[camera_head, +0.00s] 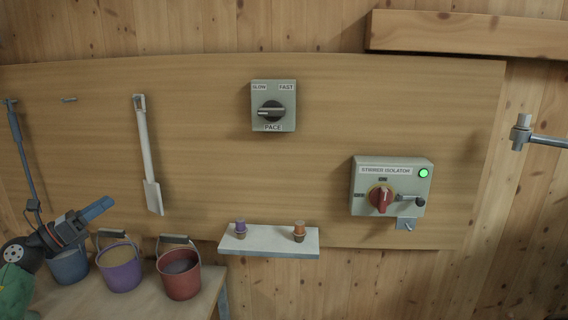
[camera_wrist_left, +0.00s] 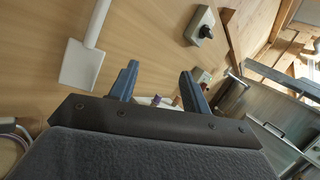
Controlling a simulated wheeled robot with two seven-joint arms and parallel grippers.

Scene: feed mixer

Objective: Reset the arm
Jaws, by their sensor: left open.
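My left gripper (camera_head: 98,208) is at the lower left of the head view, in front of the buckets and the wooden board. In the left wrist view its two blue fingers (camera_wrist_left: 158,78) stand apart with nothing between them. It touches nothing that I can make out. My right gripper is not in view.
Blue (camera_head: 68,265), purple (camera_head: 121,276) and red (camera_head: 181,284) buckets stand on a bench. The board carries a white paddle (camera_head: 147,150), a pace switch (camera_head: 273,124), and an isolator box (camera_head: 364,205) with a lit green lamp. A small shelf (camera_head: 268,247) holds two stoppers.

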